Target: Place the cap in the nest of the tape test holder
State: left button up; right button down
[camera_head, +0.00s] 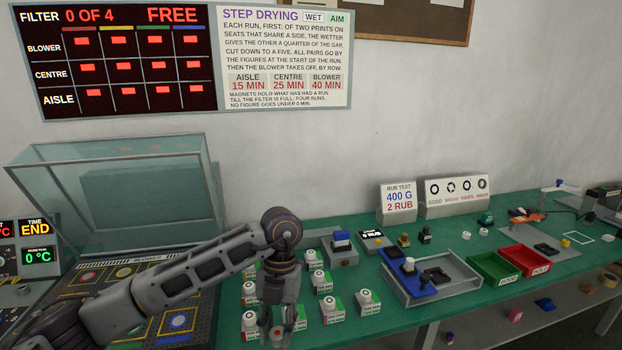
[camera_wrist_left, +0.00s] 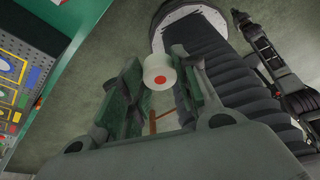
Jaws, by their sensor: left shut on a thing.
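My left gripper (camera_head: 277,328) hangs at the front edge of the green table, among white caps on small boxes. In the left wrist view my left gripper (camera_wrist_left: 160,90) is shut on a white cap (camera_wrist_left: 160,72) with a red dot on its face. In the head view the held cap is mostly hidden by the fingers. A grey holder with a blue block (camera_head: 342,242) stands behind the boxes; I cannot tell whether it is the tape test holder. My right gripper (camera_wrist_left: 240,18) seems to hang low beside my column, small and dark.
Several boxes with white caps (camera_head: 327,305) stand around the gripper. A grey tray (camera_head: 455,283) with blue parts stands to the right, then a green bin (camera_head: 487,268) and a red bin (camera_head: 530,262). A glass-hooded blower (camera_head: 120,205) stands at left. Rub test signs (camera_head: 398,198) stand behind.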

pick_arm(q)
jog(key=m, duration=0.2)
jog(key=f+m+y, duration=0.1)
jog(key=m, duration=0.1)
jog(key=shift+w+d+f+t, duration=0.1)
jog(key=shift+w+d+t, duration=0.05)
jog(key=shift+w+t, duration=0.2)
jog(key=w+d+f+m+t+h, duration=0.1)
jog(key=w+f+m+t, duration=0.15)
jog(key=m, duration=1.35)
jog(key=w+f+m+t+h, duration=0.1)
jog(key=w+f+m+t, duration=0.2)
jog(key=m, duration=1.3)
jog(key=a+f, duration=0.1)
jog(key=a, duration=0.4)
jog(key=w+a+f+n, duration=0.1)
jog(key=a, duration=0.4)
jog(key=a+f+n, duration=0.1)
jog(key=a, duration=0.3)
jog(key=shift+w+a+f, duration=0.2)
jog(key=shift+a+f, duration=0.2)
jog(key=shift+a, duration=0.65)
